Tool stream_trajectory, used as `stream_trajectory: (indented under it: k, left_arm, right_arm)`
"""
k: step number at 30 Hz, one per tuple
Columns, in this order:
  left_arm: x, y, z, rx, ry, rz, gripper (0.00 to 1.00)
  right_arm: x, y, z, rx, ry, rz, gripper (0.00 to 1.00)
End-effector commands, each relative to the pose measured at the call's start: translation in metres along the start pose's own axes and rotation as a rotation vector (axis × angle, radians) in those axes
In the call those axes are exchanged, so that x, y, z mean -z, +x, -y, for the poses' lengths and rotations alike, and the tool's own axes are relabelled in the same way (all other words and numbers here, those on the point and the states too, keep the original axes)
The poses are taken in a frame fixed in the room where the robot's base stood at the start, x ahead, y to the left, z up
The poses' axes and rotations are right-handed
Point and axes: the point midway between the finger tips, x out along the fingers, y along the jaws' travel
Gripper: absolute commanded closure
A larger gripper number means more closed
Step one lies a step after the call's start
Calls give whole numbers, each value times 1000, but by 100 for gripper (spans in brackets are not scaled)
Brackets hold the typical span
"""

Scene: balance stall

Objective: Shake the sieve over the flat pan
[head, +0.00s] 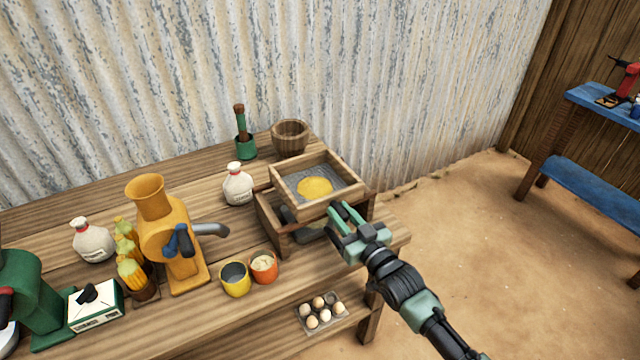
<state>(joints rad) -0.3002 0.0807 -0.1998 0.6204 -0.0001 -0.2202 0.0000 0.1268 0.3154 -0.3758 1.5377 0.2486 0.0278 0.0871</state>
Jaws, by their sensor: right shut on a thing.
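The sieve (353,177) is a square wooden frame with a grey mesh, and a round heap of yellow meal (315,187) lies in its middle. My right gripper (342,214) comes in from the lower right and is shut on the sieve's near edge. The sieve is above an open wooden box (268,222) on the table and looks slightly tilted. Dark grey parts show inside the box; the sieve hides most of them, and I cannot tell whether they are the flat pan. My left gripper is out of view.
A yellow grinder (170,235), a yellow cup (235,280) and an orange cup (264,267) stand left of the box. A white jug (238,185), a green mortar (245,148) and a wooden bowl (290,135) stand behind. An egg tray (320,312) sits below the tabletop.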

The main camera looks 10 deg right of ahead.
Motion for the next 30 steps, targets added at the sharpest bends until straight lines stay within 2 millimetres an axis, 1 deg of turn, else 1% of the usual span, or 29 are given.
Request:
stream_trajectory:
  k: [3, 4, 5, 6, 17, 30]
  left_arm:
    - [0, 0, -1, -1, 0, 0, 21]
    - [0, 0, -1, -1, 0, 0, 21]
    - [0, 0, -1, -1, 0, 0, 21]
    - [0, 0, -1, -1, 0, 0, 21]
    - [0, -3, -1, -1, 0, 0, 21]
    - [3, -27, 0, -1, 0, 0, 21]
  right_arm:
    - [-1, 0, 1, 0, 3, 2, 100]
    - [-1, 0, 1, 0, 3, 3, 68]
    - [-1, 0, 1, 0, 4, 3, 60]
    - [-1, 0, 1, 0, 4, 3, 49]
    - [0, -3, 1, 0, 4, 3, 49]
    - [1, -46, 1, 0, 4, 3, 49]
